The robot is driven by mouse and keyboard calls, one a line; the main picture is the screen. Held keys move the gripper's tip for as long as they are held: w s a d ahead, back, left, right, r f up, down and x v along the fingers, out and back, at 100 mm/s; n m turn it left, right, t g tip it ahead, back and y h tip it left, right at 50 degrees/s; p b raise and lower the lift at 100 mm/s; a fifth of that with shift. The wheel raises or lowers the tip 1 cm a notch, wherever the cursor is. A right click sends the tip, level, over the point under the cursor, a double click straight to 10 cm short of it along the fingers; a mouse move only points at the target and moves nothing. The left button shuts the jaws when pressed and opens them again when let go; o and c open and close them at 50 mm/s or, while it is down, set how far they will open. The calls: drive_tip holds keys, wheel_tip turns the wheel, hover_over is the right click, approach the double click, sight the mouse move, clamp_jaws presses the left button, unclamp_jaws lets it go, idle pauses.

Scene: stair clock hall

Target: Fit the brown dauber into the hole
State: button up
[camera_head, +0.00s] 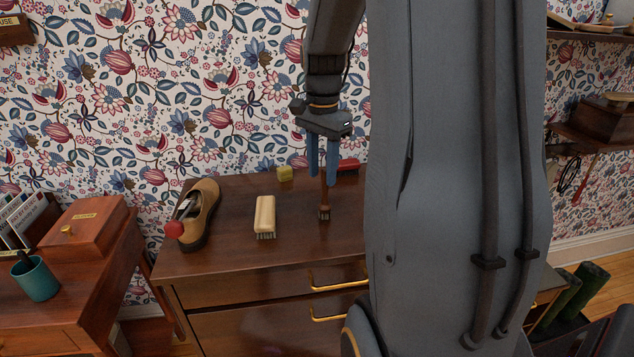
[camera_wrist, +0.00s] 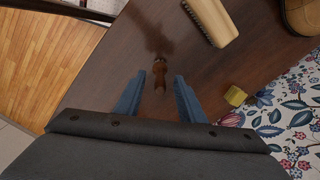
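The brown dauber (camera_head: 324,198) stands upright on the dark wooden cabinet top (camera_head: 285,238), its dark bristle end down. In the wrist view the dauber (camera_wrist: 159,72) shows between the two blue fingers, with a gap on each side. My gripper (camera_head: 322,180) points down over it, with the fingers on either side of its handle. My gripper (camera_wrist: 160,78) is open and not closed on anything. I see no hole in either view; my arm hides the right part of the cabinet top.
A pale wooden brush (camera_head: 265,215) lies left of the dauber, and a brown shoe (camera_head: 203,205) lies further left. A yellow-green block (camera_head: 285,174) sits near the wall. A red object (camera_head: 348,165) behind my gripper is partly hidden. Bare top lies between brush and dauber.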

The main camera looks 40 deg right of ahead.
sight(325, 206)
drive_tip(key=shift+w+d+r+m, duration=0.3)
drive_tip(key=shift+d+r, duration=0.05)
drive_tip(key=shift+d, duration=0.2)
drive_tip(key=shift+w+d+f, duration=0.1)
drive_tip(key=shift+d+f, duration=0.05)
wheel_tip(325, 206, down, 2)
drive_tip(key=shift+f+p, duration=0.2)
drive_tip(key=shift+p, duration=0.3)
drive_tip(key=f, duration=0.1)
drive_tip(key=f+p, duration=0.1)
drive_tip(key=f, duration=0.3)
drive_tip(key=shift+s+p, duration=0.25)
drive_tip(key=shift+p, duration=0.15)
clamp_jaws()
